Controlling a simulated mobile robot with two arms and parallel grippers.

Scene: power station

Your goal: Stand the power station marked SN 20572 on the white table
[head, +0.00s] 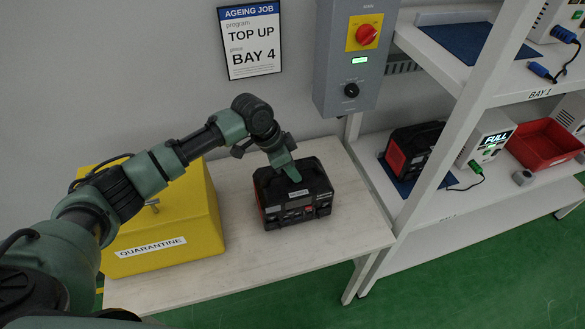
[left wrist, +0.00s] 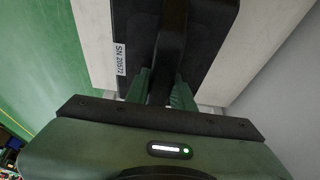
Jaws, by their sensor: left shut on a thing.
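The black and red power station (head: 294,196) is upright at the white table (head: 240,262), right of its middle. I cannot tell for certain whether its base touches the top. My left gripper (head: 292,174) reaches it from above and is shut on its top handle. In the left wrist view the dark power station (left wrist: 205,40) fills the top, with the label SN 20572 (left wrist: 120,58) beside the handle. The left gripper's green fingers (left wrist: 163,90) are on either side of the handle. My right gripper is in no view.
A yellow box marked QUARANTINE (head: 165,225) stands on the table's left. A shelf rack (head: 440,150) on the right holds another power station (head: 412,150), a FULL charger unit (head: 488,138) and a red tray (head: 545,143). A grey control box (head: 358,60) and sign (head: 250,40) are on the wall.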

